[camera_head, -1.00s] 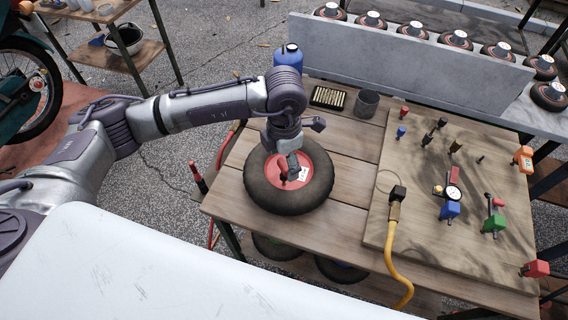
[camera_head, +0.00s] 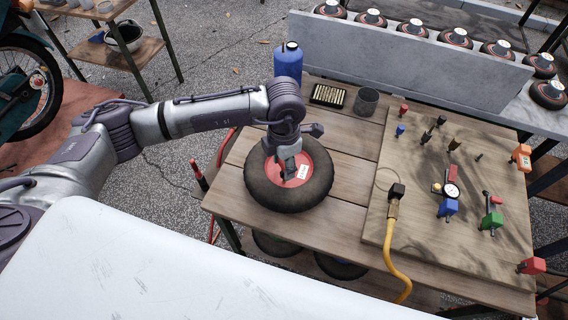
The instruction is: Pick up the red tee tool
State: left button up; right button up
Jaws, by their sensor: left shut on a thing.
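My left gripper (camera_head: 287,178) is over the red hub (camera_head: 318,165) of the black-tyred wheel (camera_head: 262,192), which lies flat on the wooden table. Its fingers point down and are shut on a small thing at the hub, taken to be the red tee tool. The tool is mostly hidden by the fingers, and its red cannot be told from the hub's. I cannot tell whether it touches the hub. A white label (camera_head: 303,171) shows on the hub beside the fingers. My right gripper is not in view.
A board (camera_head: 410,165) with small coloured tools lies on the right of the table (camera_head: 345,215). A yellow hose (camera_head: 393,255) runs over its front left. A grey cup (camera_head: 366,102), a tray of small brass parts (camera_head: 328,95) and a blue bottle (camera_head: 288,62) are behind the wheel.

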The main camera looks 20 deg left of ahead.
pick_arm(q)
jog(key=shift+r+b, duration=0.35)
jog(key=shift+r, duration=0.25)
notch_tip(320, 180, up, 2)
jog(key=shift+r+b, duration=0.25)
jog(key=shift+b, duration=0.3)
jog(key=s+d+r, duration=0.3)
jog(key=d+r, duration=0.8)
jog(key=r, duration=0.1)
jog(key=shift+d+r+b, duration=0.15)
jog(key=shift+r+b, duration=0.05)
jog(key=shift+b, duration=0.25)
jog(key=s+a+f+m, duration=0.2)
jog(key=a+m, duration=0.6)
jog(key=m, duration=0.5)
jog(key=s+a+f+m, duration=0.3)
jog(key=a+m, duration=0.6)
jog(key=m, duration=0.5)
jog(key=shift+f, duration=0.75)
